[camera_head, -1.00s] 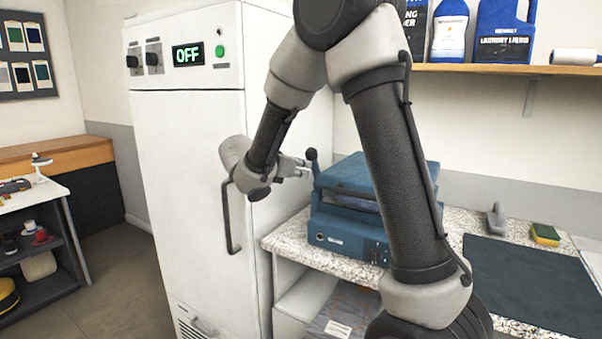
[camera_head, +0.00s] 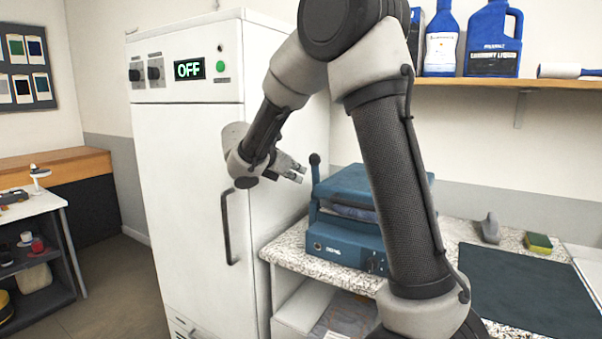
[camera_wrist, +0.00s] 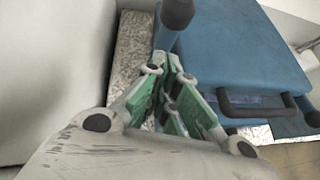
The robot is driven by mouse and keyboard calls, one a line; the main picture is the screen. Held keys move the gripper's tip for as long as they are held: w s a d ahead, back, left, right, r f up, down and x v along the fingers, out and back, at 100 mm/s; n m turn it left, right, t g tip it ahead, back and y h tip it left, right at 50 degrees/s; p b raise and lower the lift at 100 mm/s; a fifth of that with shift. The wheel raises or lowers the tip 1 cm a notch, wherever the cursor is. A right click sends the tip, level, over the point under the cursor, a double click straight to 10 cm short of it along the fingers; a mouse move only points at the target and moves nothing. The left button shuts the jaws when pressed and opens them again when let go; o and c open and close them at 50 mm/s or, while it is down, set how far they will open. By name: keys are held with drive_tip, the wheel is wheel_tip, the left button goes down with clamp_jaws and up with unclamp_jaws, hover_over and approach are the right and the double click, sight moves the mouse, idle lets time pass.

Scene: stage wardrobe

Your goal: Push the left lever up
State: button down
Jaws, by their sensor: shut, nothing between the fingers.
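The left lever (camera_head: 314,170) is a dark blue bar with a round black knob, standing upright at the left side of the blue press (camera_head: 345,240). In the wrist view the lever's knob (camera_wrist: 177,12) shows at the top, just beyond the fingers. My gripper (camera_head: 302,174) is shut and empty, just left of the lever and slightly below its knob. In the wrist view my gripper (camera_wrist: 173,62) points at the lever's shaft, whose lower part is hidden behind the fingers. I cannot tell whether they touch.
The white cabinet (camera_head: 185,190) with an OFF display and a dark handle (camera_head: 228,228) stands close on the left. The press sits on a speckled counter (camera_head: 290,240). A shelf (camera_head: 500,82) with blue bottles hangs at the upper right. A dark mat (camera_head: 530,290) lies right.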

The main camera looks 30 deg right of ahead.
drive_tip(key=v, duration=1.1)
drive_tip(key=s+d+f+m+g+y, duration=0.2)
drive_tip(key=s+f+m+g+y, duration=0.25)
drive_tip(key=s+f+m, duration=0.6)
drive_tip(key=s+d+r+m+t+y, duration=0.1)
drive_tip(key=s+m+y, duration=0.1)
drive_tip(key=s+m, duration=0.2)
drive_tip(key=s+d+r+m+t+y, duration=0.1)
drive_tip(key=s+d+m+y, duration=0.1)
drive_tip(key=s, duration=0.8)
drive_tip(key=s+d+r+m+t+y, duration=0.1)
drive_tip(key=s+m+t+y, duration=0.1)
drive_tip(key=s+m, duration=0.3)
drive_tip(key=shift+s+d+r+m, duration=0.3)
drive_tip(key=shift+s+m, duration=0.05)
drive_tip(key=shift+s, duration=0.85)
drive_tip(key=shift+y, duration=0.25)
